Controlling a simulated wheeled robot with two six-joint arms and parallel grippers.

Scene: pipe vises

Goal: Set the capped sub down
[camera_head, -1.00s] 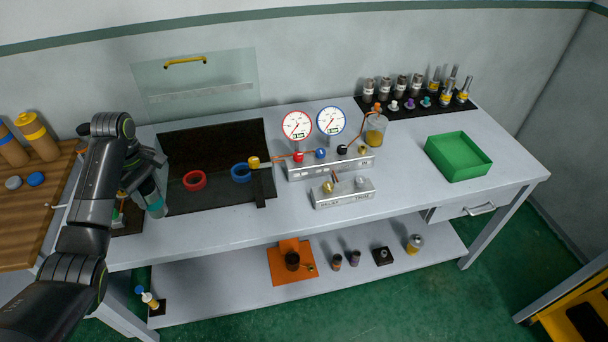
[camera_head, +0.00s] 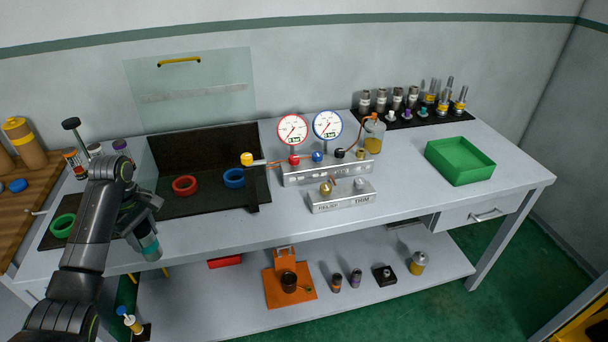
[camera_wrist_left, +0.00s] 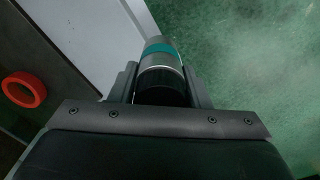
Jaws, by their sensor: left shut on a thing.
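The capped sub (camera_head: 148,243) is a grey cylinder with a teal band. My left gripper (camera_head: 139,222) is shut on it and holds it in the air near the table's front left edge. The sub also shows in the left wrist view (camera_wrist_left: 161,62), between the two fingers of the left gripper (camera_wrist_left: 160,85), with green floor beyond it. Its far end is hard to make out. My right gripper does not show.
A dark mat on the table (camera_head: 210,204) carries a red ring (camera_head: 185,186) and a blue ring (camera_head: 234,178). A green ring (camera_head: 63,226) lies at the left. A gauge manifold (camera_head: 325,170) stands mid-table. A green tray (camera_head: 460,160) is at the right. The front strip of table is clear.

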